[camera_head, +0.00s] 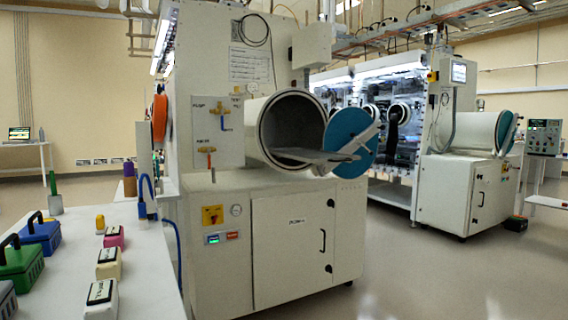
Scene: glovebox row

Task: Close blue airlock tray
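The near glovebox has a round white airlock chamber (290,130) whose blue door (350,138) stands swung open to the right. A flat grey tray (318,155) sticks out of the chamber mouth, reaching in front of the door. A pale bar lies across the door's face. A second airlock with a blue door (505,130) is on the glovebox farther right; it looks shut. My gripper is not in view.
A white bench (150,265) at left holds blue (40,232) and green (22,258) cases and several small labelled blocks. A cabinet (292,245) stands under the airlock.

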